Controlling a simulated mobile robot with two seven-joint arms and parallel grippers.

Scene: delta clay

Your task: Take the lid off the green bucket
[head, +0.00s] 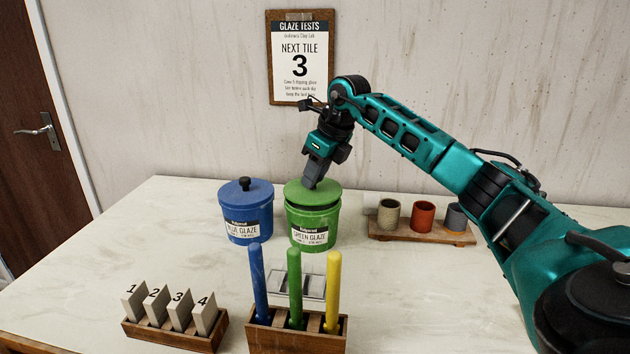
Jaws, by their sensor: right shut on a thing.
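The green bucket (313,222) stands on the table near the back, with a label reading "GREEN GLAZE" on its front. Its round green lid (328,193) is over the bucket's mouth, and a dark band shows under the lid's front edge, so it looks slightly raised. My right gripper (312,180) points down over the middle of the lid and is shut on the lid's knob, which its fingers hide. My left gripper is not in view.
A blue bucket (247,217) with its lid on stands close on the left. A wooden tray with several cups (422,217) is on the right. In front are a rack with upright coloured rods (294,285) and a block of numbered tiles (180,312). Bare table lies at left.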

